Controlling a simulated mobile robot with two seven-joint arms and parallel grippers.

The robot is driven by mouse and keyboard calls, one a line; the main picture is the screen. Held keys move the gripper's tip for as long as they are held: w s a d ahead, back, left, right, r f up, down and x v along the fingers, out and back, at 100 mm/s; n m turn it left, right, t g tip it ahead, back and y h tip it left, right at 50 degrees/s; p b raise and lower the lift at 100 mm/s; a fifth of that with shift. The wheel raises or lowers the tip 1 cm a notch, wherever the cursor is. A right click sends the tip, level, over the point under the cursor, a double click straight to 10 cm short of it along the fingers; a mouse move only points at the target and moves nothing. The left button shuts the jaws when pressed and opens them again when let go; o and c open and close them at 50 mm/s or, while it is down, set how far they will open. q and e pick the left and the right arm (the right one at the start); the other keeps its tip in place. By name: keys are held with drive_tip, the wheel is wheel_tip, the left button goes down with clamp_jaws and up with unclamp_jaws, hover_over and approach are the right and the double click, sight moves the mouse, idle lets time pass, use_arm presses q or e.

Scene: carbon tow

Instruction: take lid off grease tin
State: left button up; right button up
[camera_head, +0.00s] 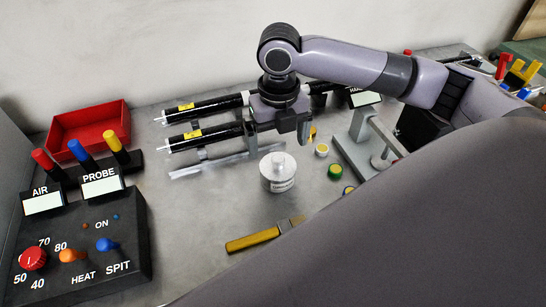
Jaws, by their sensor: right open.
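The grease tin (279,184) is a short, pale grey cylinder with a printed label, standing upright on the bench. Its lid (281,164) with a round knob is on top of it. My right gripper (278,140) comes in from the right and hangs pointing down just above and behind the tin. Its two fingers are spread apart with nothing between them. It looks apart from the knob, but the exact gap is hard to judge. My left gripper is not in view.
Black cylinders (205,137) lie behind the gripper. A yellow-handled scraper (255,240) lies in front of the tin. Small colored caps (335,171) and a grey metal stand (350,150) are to the right. A control box (85,250) and red tray (90,125) are left.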

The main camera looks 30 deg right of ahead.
sight(278, 159)
wheel_tip(278, 159, down, 6)
drive_tip(key=shift+r, duration=0.2)
drive_tip(key=shift+c, duration=0.3)
drive_tip(key=c, duration=0.8)
